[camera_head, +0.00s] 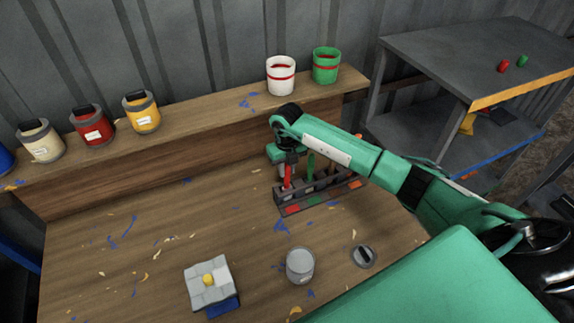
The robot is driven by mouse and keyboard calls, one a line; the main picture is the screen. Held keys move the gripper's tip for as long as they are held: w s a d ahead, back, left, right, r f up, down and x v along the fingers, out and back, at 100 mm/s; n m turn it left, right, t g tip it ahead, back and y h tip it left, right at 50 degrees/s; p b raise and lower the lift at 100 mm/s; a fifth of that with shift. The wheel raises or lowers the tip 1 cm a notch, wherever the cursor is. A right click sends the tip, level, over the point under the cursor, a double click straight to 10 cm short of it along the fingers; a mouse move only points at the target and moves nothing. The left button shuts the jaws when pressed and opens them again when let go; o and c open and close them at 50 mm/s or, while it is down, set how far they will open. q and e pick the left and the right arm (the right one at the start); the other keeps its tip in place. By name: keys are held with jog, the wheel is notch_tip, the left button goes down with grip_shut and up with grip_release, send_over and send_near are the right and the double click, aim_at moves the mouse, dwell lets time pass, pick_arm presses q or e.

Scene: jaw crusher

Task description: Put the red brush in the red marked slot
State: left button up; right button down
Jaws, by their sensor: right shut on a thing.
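The red brush (287,176) is upright at the left end of the brush rack, and its lower part meets the rack. My right gripper (290,157) points down and is shut on the top of the brush. The rack (319,197) is dark, with coloured marks along its front. The red mark (292,209) is at its left end, below the brush. I cannot tell how deep the brush sits in the slot. A green brush (310,166) stands in the rack to the right. My left gripper is not in view.
Several paint cans line the back shelf, among them a white can (281,75) and a green can (326,65). A grey can (300,265), a round lid (364,256) and a cloth-like block (209,285) are at the front. The left of the table is clear.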

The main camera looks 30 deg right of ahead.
jog(key=shift+f, duration=0.1)
jog(key=shift+f+b, duration=0.15)
jog(key=shift+b, duration=0.15)
jog(key=c, duration=1.3)
grip_release()
jog(key=shift+o, duration=0.2)
jog(key=shift+r+p, duration=0.3)
jog(key=shift+r, duration=0.05)
notch_tip(320, 180, up, 11)
jog(key=b, duration=0.5)
jog(key=shift+r, duration=0.4)
